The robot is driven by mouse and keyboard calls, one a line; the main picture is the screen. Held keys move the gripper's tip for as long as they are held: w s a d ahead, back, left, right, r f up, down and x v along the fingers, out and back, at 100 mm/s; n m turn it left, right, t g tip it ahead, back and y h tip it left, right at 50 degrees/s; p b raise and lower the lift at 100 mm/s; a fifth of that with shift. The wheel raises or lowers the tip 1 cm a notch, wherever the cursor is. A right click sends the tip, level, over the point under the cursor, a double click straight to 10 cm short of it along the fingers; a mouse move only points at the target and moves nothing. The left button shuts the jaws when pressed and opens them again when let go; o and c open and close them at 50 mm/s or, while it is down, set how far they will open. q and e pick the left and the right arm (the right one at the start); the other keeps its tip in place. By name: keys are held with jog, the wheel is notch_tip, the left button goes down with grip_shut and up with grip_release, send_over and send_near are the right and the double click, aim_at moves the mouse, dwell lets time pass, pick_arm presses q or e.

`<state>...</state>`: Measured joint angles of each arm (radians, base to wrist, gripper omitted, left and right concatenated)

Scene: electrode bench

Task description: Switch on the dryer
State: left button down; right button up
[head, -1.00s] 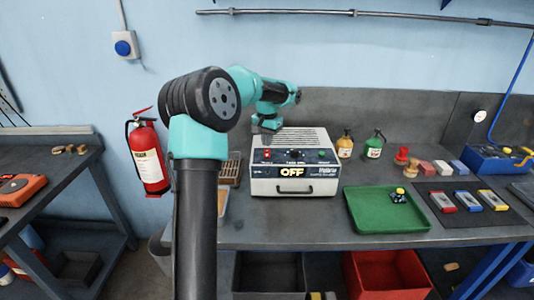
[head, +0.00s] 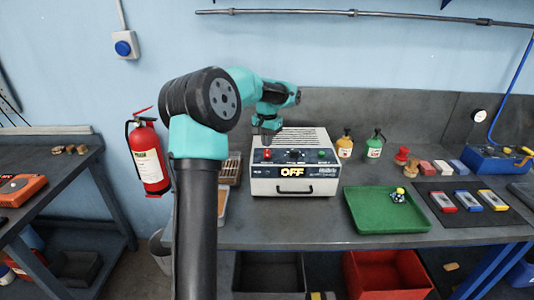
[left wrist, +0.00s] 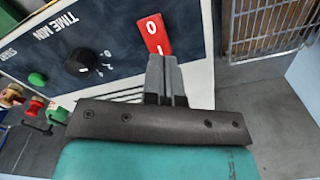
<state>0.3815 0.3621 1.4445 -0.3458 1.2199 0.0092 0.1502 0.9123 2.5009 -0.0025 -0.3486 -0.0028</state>
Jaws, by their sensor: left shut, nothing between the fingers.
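The dryer (head: 262,188) is a white box with a dark blue front panel, standing on the grey bench. Its display (head: 292,172) reads OFF. In the left wrist view, a red rocker switch (left wrist: 153,32) marked 0 and 1 is at the panel's corner, with a black knob (left wrist: 82,62) and a green button (left wrist: 37,79) farther left. My left gripper (head: 267,142) is shut and empty, at the dryer's upper left front. In the left wrist view its fingertips (left wrist: 163,60) are right by the lower end of the switch; I cannot tell whether they touch it.
A red fire extinguisher (head: 148,160) hangs on the wall. The bench before the dryer is clear.

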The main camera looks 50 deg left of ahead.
aim_at(267, 151)
pick_arm(q)
jog(key=shift+f, duration=1.2)
dwell(0.9)
jog(key=shift+r, duration=3.5)
